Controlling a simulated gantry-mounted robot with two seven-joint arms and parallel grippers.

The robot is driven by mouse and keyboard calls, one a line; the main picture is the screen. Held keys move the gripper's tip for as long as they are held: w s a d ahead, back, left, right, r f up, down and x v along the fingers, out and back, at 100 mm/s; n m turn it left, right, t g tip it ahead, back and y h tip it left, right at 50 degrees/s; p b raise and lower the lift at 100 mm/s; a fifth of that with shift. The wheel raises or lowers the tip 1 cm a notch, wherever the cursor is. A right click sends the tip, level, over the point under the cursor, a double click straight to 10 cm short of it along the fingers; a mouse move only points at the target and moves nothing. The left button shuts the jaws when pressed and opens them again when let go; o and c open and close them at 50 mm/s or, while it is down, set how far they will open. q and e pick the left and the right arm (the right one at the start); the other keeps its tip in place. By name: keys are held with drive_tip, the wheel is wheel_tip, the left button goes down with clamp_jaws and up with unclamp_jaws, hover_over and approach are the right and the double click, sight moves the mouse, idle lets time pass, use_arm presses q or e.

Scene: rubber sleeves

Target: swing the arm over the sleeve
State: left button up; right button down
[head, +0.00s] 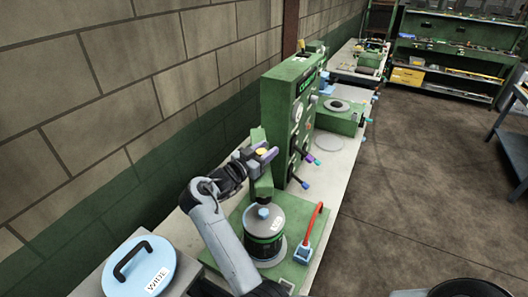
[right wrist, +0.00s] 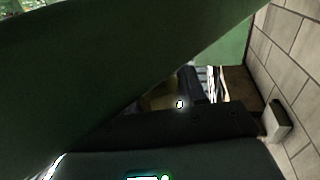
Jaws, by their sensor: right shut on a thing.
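The green swing arm (head: 263,187) of the machine stands at the front of the tall green housing, above the sleeve station. My right gripper (head: 268,155) is shut on the upper part of this arm, beside a small yellow cap. The sleeve, a dark cylinder with a grey top (head: 264,238), stands upright on the green base below, with a light blue knob on top. The arm's lower end is close above and behind the knob; I cannot tell whether they touch. In the right wrist view a broad dark green bar (right wrist: 110,70) fills the upper left. My left gripper is not in view.
A red-handled lever (head: 311,232) with a blue block stands right of the sleeve. A light blue lid marked WIDE (head: 140,272) is at the front left. The tall green housing (head: 290,105) and its coloured levers are behind. A brick wall runs close along the left.

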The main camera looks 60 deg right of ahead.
drive_tip(key=c, duration=0.7)
unclamp_jaws()
drive_tip(key=shift+w+f, duration=0.1)
drive_tip(key=shift+w+a, duration=0.1)
drive_tip(key=shift+a, duration=0.5)
drive_tip(key=a+b, duration=0.1)
drive_tip(key=a, duration=0.2)
drive_tip(key=a+b, duration=0.1)
drive_tip(key=a, duration=0.2)
drive_tip(key=w+a+b, duration=0.1)
drive_tip(key=a, duration=0.2)
drive_tip(key=shift+a, duration=0.25)
